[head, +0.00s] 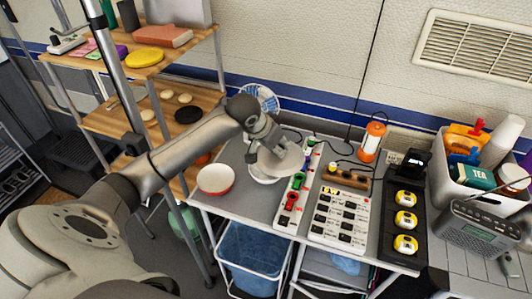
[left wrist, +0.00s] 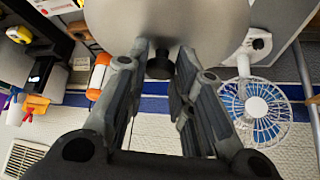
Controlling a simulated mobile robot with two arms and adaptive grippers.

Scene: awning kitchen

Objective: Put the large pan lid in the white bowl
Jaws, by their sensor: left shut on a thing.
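My left gripper (head: 266,138) is shut on the dark knob (left wrist: 158,66) of the large pan lid (head: 283,163). The lid is a grey disc and fills the top middle of the left wrist view (left wrist: 165,18). In the head view it is over the white bowl (head: 262,179), whose rim shows below and left of it. The lid hides most of the bowl, and I cannot tell whether they touch. My right gripper is not in view.
A red bowl with a white inside (head: 215,180) stands left on the grey table (head: 230,206). A white power strip (head: 292,197) lies close right of the lid. A fan (head: 262,97) stands behind my gripper. An orange lantern (head: 372,140) stands at the back right.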

